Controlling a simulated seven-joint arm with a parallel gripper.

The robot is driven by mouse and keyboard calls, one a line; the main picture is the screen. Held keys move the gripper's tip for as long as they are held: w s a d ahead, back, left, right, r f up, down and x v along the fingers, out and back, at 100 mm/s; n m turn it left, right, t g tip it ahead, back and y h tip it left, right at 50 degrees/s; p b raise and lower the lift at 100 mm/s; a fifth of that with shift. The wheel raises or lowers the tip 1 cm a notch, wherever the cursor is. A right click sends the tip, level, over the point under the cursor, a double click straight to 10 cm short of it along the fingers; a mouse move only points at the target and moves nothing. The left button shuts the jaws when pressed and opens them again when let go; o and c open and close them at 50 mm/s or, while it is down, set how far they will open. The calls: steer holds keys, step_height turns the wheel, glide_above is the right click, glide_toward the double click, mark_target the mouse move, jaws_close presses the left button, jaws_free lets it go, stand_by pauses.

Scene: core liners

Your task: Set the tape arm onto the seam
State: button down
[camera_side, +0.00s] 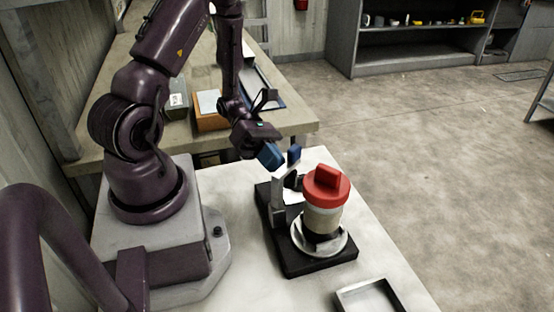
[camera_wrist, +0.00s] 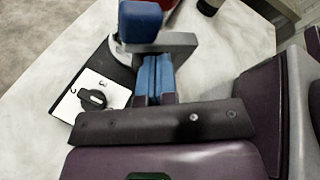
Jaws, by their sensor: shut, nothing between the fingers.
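The tape arm (camera_side: 285,181) is a grey bar standing raised from the black base, with a blue block (camera_side: 294,154) at its upper end. In the wrist view the grey bar (camera_wrist: 172,42) and blue block (camera_wrist: 140,22) lie just past my fingertips. My gripper (camera_side: 270,155) has blue fingers, shut together and empty, close to the left of the tape arm; whether they touch it is unclear. The fingers also show in the wrist view (camera_wrist: 153,75). The core liner (camera_side: 322,218) stands upright under a red cap (camera_side: 326,186). Its seam cannot be made out.
The liner stands on a pale round seat (camera_side: 338,247) on the black base (camera_side: 295,267). A white plate with a black dial (camera_wrist: 92,98) and numbers is beside the tape arm. An open tray (camera_side: 370,298) lies at the table's front.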

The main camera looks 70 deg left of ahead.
steer(key=shift+w+d, duration=0.25)
steer(key=shift+w, duration=0.3)
stand_by(0.5)
steer(key=shift+s+a, duration=0.35)
steer(key=shift+s, duration=0.35)
steer(key=shift+s+a, duration=0.4)
steer(key=shift+s, duration=0.3)
steer(key=shift+s+a, duration=0.35)
steer(key=shift+s, duration=0.35)
steer(key=s, duration=0.1)
steer(key=s+a, duration=0.1)
steer(key=s, duration=0.1)
steer(key=s+a, duration=0.1)
steer(key=shift+s+a, duration=0.15)
steer(key=shift+s, duration=0.05)
